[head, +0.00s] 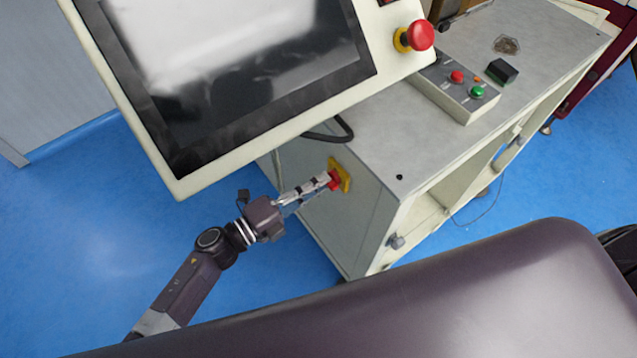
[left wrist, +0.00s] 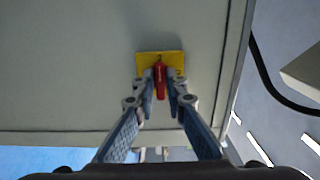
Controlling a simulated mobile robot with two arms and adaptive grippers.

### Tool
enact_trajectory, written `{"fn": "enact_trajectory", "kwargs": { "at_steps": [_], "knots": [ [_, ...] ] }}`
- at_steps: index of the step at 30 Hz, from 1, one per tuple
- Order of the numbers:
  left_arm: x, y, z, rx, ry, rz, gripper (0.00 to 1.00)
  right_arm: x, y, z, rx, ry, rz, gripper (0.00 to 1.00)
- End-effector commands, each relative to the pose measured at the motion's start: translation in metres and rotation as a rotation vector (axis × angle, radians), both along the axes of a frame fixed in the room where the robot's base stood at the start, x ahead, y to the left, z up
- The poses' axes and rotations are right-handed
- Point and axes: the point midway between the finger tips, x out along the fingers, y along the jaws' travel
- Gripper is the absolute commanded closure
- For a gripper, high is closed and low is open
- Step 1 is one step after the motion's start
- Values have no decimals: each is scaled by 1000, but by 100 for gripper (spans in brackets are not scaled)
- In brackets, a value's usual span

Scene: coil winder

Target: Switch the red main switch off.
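The red main switch (left wrist: 160,82) is a rotary handle on a yellow plate (left wrist: 160,57), mounted on the grey side panel of the machine cabinet. In the left wrist view the handle is long and points up and down in the picture. In the head view the red switch (head: 334,180) shows at the tip of my left gripper (head: 325,182), and the fingers hide part of it. My left gripper (left wrist: 160,78) has one finger on each side of the handle, closed in on it. My right gripper is in neither view.
A large monitor panel (head: 240,70) with a red emergency button (head: 420,35) overhangs the switch side. A black cable (head: 335,132) loops beneath it. A small button box (head: 455,88) sits on the cabinet top (head: 400,140). Blue floor is clear at left.

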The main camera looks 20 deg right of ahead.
Motion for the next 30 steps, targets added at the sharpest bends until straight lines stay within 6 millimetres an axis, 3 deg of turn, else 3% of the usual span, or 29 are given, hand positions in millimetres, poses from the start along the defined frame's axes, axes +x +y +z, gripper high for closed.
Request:
{"fn": "enact_trajectory", "kwargs": {
  "at_steps": [3,14,30],
  "knots": [
    [0,0,0,0,-1,0,73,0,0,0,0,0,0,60],
    [-2,5,-1,1,0,-1,73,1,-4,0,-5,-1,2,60],
    [-36,98,-1,3,1,0,73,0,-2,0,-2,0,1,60]
  ]
}}
